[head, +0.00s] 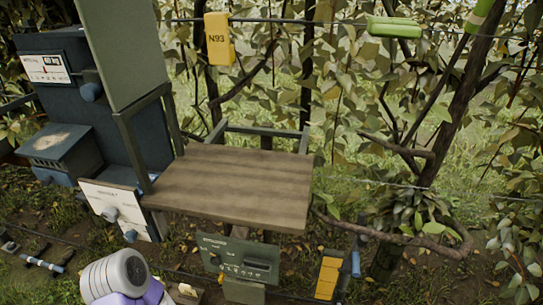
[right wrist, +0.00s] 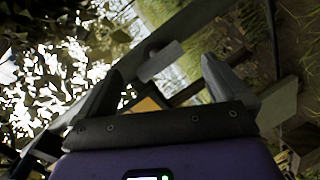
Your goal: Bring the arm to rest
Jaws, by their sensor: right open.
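My right gripper (right wrist: 160,72) shows in the right wrist view with its two dark fingers spread wide. Nothing is held between them. The view past the fingers is tilted, with foliage at left, grass at right and grey bars crossing behind. A small orange patch (right wrist: 146,104) shows behind the gripper, too covered to identify. In the head view neither gripper shows; a grey and purple part of my own arm stands at the bottom left.
A bare wooden tabletop (head: 228,185) stands mid-view. Left are a blue-grey cabinet (head: 105,110) and a white panel with knobs (head: 116,207). A green control box (head: 240,260) is below. A yellow N93 tag (head: 219,40) hangs on a wire. A tree trunk (head: 455,115) and branches stand right.

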